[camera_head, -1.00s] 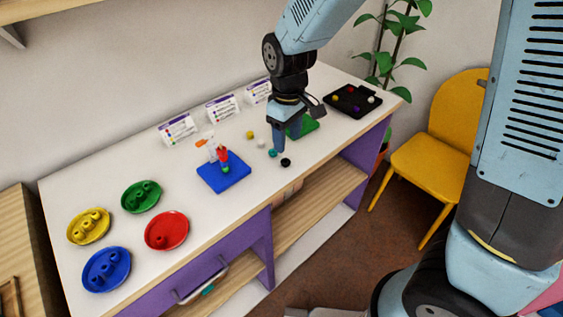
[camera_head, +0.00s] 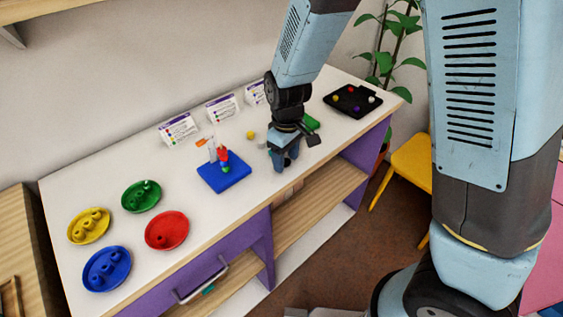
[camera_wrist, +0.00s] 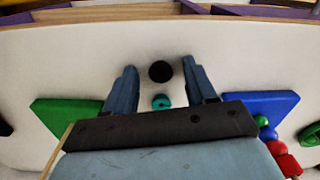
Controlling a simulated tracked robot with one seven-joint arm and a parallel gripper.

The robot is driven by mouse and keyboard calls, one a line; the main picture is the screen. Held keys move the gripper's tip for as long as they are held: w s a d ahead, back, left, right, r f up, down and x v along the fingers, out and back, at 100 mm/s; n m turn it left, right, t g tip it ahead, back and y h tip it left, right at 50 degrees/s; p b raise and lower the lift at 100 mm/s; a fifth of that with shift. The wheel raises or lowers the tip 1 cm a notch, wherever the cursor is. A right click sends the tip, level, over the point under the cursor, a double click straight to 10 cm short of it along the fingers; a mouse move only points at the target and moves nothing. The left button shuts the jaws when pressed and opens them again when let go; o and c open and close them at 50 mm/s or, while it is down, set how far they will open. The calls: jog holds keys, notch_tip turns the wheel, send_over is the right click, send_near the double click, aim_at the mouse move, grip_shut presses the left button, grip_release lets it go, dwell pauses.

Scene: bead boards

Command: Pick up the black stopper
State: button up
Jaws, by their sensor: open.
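The black stopper (camera_wrist: 160,71) is a small round black piece on the white table top. In the wrist view it lies between the tips of the two fingers of my gripper (camera_wrist: 159,70), with a gap on each side. A teal bead (camera_wrist: 161,102) sits close to it, nearer the palm and also between the fingers. In the head view my gripper (camera_head: 284,160) is low at the table's front edge, and its fingers hide the stopper and the teal bead. The gripper is open and holds nothing.
A blue board (camera_head: 224,174) with upright beads stands left of my gripper, and a green board (camera_wrist: 68,116) lies on the other side. A yellow bead (camera_head: 251,135) is behind. Coloured dishes (camera_head: 166,231) fill the left end; a black tray (camera_head: 352,100) sits far right.

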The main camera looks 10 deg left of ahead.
grip_shut()
dwell(0.4)
